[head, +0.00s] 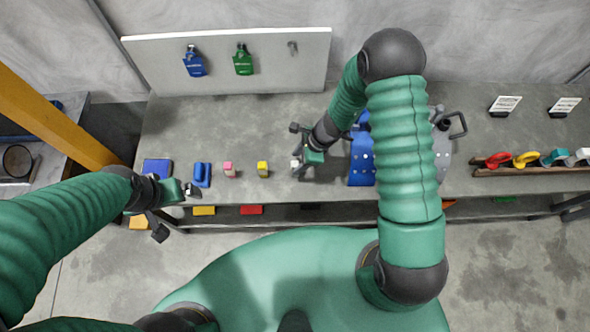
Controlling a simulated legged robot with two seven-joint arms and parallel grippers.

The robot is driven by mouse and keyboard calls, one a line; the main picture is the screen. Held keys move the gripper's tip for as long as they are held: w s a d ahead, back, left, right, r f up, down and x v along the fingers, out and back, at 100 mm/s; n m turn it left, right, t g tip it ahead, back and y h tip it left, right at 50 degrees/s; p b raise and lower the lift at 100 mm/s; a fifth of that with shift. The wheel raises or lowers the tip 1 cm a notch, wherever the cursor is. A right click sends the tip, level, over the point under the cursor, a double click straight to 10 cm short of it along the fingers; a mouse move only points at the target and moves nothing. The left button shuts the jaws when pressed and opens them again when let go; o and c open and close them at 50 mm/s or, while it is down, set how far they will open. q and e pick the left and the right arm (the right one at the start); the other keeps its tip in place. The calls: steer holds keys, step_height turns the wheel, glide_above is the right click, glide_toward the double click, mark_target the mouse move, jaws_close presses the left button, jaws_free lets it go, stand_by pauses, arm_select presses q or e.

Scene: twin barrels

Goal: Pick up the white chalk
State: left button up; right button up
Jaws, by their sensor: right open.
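The white chalk (295,164) is a small pale block on the grey table, at the right end of a short row with the pink chalk (229,170) and the yellow chalk (262,169). My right gripper (298,168) is open and low at the white chalk, partly covering it. I cannot tell whether the fingers touch it. My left gripper (190,190) is at the table's front edge, below the blue eraser-like block; its opening is unclear.
A blue box (157,168) and a blue eraser-like block (202,174) sit left of the chalks. A whiteboard (228,62) stands behind. A wooden rack (530,170) holds colored items at right.

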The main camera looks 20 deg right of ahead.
steer(key=shift+a+f, duration=0.25)
steer(key=shift+f, duration=0.2)
steer(key=b+x, duration=0.1)
steer(key=x, duration=0.1)
steer(key=b+x, duration=0.1)
steer(key=x, duration=0.1)
steer(key=shift+s, duration=0.4)
steer(key=shift+w+a+f, duration=0.15)
steer(key=shift+f, duration=0.35)
steer(key=shift+r, duration=0.1)
steer(key=shift+c, duration=0.4)
steer(key=shift+c, duration=1.4)
jaws_close()
